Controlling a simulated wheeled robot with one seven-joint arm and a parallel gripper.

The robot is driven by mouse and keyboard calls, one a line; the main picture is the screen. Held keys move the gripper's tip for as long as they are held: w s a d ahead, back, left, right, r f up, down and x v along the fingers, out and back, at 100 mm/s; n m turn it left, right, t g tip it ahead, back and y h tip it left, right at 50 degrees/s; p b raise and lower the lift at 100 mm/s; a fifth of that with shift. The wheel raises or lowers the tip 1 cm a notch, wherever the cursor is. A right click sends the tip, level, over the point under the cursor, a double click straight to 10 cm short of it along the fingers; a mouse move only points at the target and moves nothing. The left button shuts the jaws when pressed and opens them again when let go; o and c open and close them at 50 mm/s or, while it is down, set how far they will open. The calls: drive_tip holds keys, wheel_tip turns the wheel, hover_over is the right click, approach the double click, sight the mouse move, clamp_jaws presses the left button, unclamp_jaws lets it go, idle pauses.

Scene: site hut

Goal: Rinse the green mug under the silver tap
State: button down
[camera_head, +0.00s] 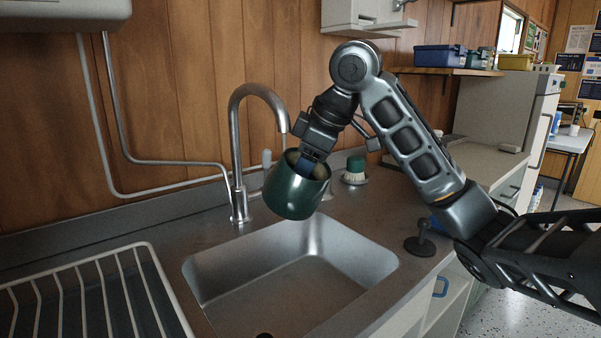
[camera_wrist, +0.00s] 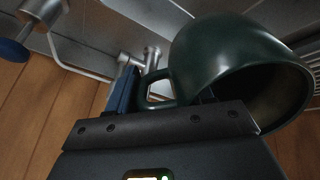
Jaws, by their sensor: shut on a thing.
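The dark green mug (camera_head: 296,193) hangs tilted above the back of the sink, with part of its inside showing. My gripper (camera_head: 309,163) reaches down to it from the upper right and is shut on it. In the wrist view, a blue finger (camera_wrist: 122,90) is at the handle (camera_wrist: 150,88) of the green mug (camera_wrist: 215,50). The silver tap (camera_head: 237,150) rises behind the sink and arches right. Its spout end (camera_head: 284,128) is just above and slightly left of the mug's rim. I see no water running.
The steel sink (camera_head: 290,285) is empty below the mug. A wire drying rack (camera_head: 150,262) is at the left. A green-topped brush (camera_head: 356,166) stands behind the sink, and a black knobbed object (camera_head: 420,241) stands on the right counter. A pipe runs along the wall.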

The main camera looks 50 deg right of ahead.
drive_tip(key=shift+d, duration=0.15)
drive_tip(key=shift+d, duration=0.45)
drive_tip(key=shift+a, duration=0.15)
drive_tip(key=shift+a+p, duration=0.35)
drive_tip(key=shift+a, duration=0.15)
drive_tip(key=s+p, duration=0.2)
drive_tip(key=s, duration=0.6)
drive_tip(key=shift+p, duration=0.35)
idle(0.4)
idle(1.1)
drive_tip(key=s+r+p, duration=0.4)
drive_tip(key=s, duration=0.1)
idle(0.5)
